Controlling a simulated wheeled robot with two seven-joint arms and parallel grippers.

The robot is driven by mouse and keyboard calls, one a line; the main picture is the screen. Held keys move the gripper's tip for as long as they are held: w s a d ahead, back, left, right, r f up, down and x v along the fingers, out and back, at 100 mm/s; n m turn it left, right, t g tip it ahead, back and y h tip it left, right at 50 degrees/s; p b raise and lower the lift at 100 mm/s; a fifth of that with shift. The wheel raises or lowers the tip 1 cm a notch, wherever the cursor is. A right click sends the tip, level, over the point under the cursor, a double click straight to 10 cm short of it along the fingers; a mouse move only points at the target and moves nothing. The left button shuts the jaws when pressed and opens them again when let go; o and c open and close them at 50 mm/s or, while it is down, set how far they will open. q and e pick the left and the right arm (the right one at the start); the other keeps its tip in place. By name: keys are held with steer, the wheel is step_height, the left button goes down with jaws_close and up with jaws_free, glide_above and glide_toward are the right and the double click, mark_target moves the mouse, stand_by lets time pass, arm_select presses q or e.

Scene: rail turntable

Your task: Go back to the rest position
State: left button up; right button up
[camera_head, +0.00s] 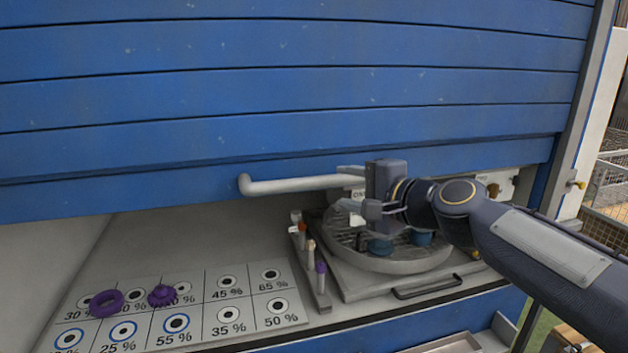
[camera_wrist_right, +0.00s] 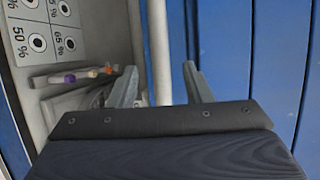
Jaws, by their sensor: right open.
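My right gripper (camera_head: 350,189) is open and empty in front of the blue shutter, at the right end of its pale handle bar (camera_head: 285,185). In the right wrist view the two fingers of the gripper (camera_wrist_right: 161,88) are spread apart, with the handle bar (camera_wrist_right: 158,45) showing between them. I cannot tell whether a finger touches the bar. The right arm reaches in from the right edge of the head view. My left gripper is not in view.
The blue slatted shutter (camera_head: 290,90) is partly raised. Below it are a round turntable (camera_head: 385,262) with blue pieces, a rack of small tubes (camera_head: 312,270), and a percentage board (camera_head: 215,315) with a purple ring (camera_head: 106,303) and purple gear (camera_head: 161,296).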

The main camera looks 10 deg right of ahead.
steer(key=s+f+n+g+h, duration=0.3)
steer(key=s+f+n+g, duration=0.6)
steer(key=s+f, duration=1.7)
steer(key=s+n, duration=0.3)
steer(key=shift+d+f, duration=0.3)
steer(key=shift+f, duration=0.05)
